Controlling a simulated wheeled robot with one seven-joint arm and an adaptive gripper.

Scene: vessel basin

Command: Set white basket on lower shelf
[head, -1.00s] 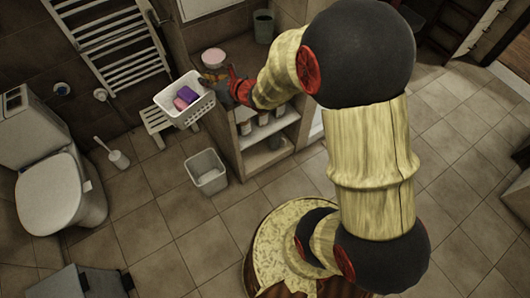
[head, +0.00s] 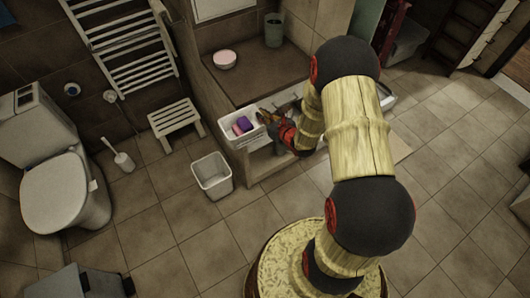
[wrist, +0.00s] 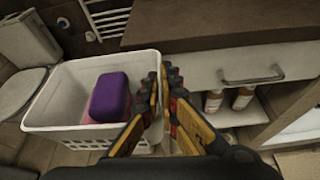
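The white basket (head: 229,137) hangs in the air in front of the cabinet in the head view, roughly upright. It holds a purple block (head: 244,123) and a pink item, also inside the basket (wrist: 75,132) in the wrist view. My gripper (wrist: 166,82) is at the basket's right rim, its fingers close together and apparently shut on that rim; the contact is partly hidden. The cabinet's open shelf space is right of the basket in the wrist view, with bottles (wrist: 214,101) inside. In the head view, the basket and my arm hide most of the shelves.
A drawer front with a handle (wrist: 252,77) is above the bottles. A white bin (head: 212,177) stands on the floor below the basket. A stool (head: 175,118) and toilet (head: 62,192) are to the left. A pink-lidded tub (head: 225,59) sits on the ledge.

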